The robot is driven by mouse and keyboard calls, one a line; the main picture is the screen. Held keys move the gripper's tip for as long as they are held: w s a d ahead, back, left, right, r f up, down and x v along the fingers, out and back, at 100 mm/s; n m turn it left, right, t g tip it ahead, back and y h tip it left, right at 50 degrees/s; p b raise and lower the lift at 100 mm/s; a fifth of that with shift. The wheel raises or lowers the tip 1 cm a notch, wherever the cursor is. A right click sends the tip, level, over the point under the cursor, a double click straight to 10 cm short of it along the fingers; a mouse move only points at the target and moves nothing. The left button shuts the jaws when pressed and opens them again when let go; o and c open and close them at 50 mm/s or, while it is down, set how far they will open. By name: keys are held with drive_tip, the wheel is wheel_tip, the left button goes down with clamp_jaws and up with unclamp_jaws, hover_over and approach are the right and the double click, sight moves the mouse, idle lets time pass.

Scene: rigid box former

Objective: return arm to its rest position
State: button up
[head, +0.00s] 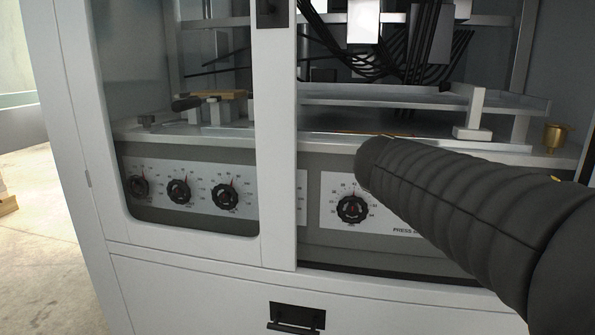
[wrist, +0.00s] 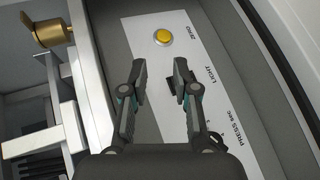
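My gripper (wrist: 157,88) shows in the wrist view with its two fingers spread apart and nothing between the tips. It is over the pale control panel (wrist: 185,60) of the machine, short of the yellow button (wrist: 163,37) by the word ZERO. A small dark switch (wrist: 172,86) by the word LIGHT lies close to the right fingertip; I cannot tell if they touch. In the head view my dark ribbed arm reaches in from the right across the machine front. My gripper is hidden there.
The white cabinet frame (head: 275,140) and its post stand left of my arm. Dials, such as the black dial (head: 352,208), line the panel. A brass cup (head: 555,137) stands at the right on the ledge. A drawer handle (head: 297,318) sits below. Open floor (head: 40,240) lies left.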

drive_tip(key=s+a+f+m+y+p, duration=0.1)
drive_tip(key=s+a+f+y+p, duration=0.1)
drive_tip(key=s+a+f+y, duration=0.3)
drive_tip(key=s+a+f+y+p, duration=0.25)
drive_tip(key=a+f+y, duration=0.2)
drive_tip(key=f, duration=0.35)
drive_tip(key=s+a+r+m+t+y+p, duration=0.1)
drive_tip(key=s+a+r+m+y+p, duration=0.1)
drive_tip(key=s+a+p, duration=0.4)
drive_tip(key=s+m+y, duration=0.1)
drive_tip(key=s, duration=0.1)
drive_tip(key=shift+s+r, duration=0.3)
drive_tip(key=shift+r, duration=0.1)
idle(0.6)
